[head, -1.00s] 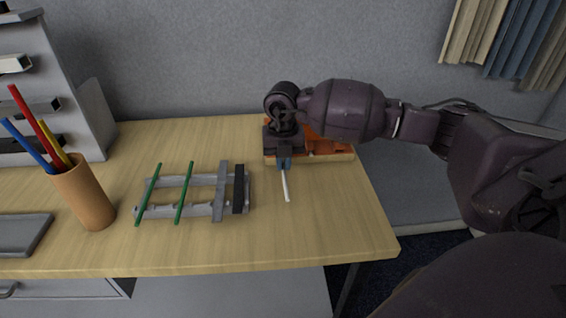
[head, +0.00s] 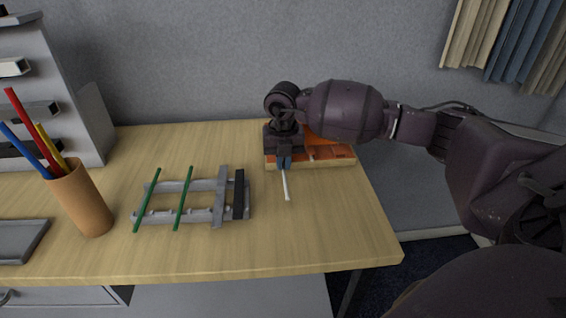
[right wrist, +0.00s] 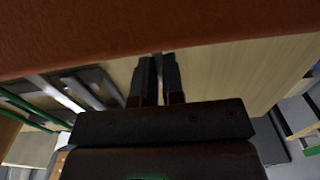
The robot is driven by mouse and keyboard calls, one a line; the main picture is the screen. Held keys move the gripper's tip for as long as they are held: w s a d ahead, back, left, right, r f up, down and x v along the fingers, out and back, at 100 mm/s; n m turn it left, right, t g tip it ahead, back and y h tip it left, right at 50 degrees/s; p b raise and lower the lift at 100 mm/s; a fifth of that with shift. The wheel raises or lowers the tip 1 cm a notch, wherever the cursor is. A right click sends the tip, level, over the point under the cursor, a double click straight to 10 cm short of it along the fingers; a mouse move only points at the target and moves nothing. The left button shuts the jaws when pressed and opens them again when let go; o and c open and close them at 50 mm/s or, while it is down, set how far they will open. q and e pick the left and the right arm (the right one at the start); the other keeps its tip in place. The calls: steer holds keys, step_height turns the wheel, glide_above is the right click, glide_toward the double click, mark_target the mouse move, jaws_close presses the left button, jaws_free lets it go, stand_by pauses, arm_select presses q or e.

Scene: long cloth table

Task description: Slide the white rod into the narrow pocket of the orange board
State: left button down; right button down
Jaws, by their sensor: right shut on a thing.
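The orange board (head: 338,153) lies at the back right of the table, on a light wooden base, partly hidden by my right arm and gripper. My right gripper (head: 284,165) points down at the board's left front and is shut on the white rod (head: 287,187). The rod sticks out from the jaws toward the table's front edge; its other end is hidden, so I cannot tell if it is in a pocket. My left gripper is out of view.
A grey rack (head: 207,214) with two green rods (head: 182,200) and a black bar (head: 238,195) lies left of the gripper. A pencil cup (head: 84,203), a grey tray (head: 18,240) and a shelf unit are further left. The front right table is clear.

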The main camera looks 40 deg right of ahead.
steer(key=shift+w+d+b, duration=0.3)
steer(key=shift+w+d, duration=0.1)
steer(key=shift+w, duration=0.25)
steer(key=c, duration=1.1)
jaws_free()
steer(key=shift+c, duration=0.2)
steer(key=shift+r, duration=0.1)
step_height(320, 180, up, 11)
steer(key=p, duration=0.1)
steer(key=shift+f, duration=0.2)
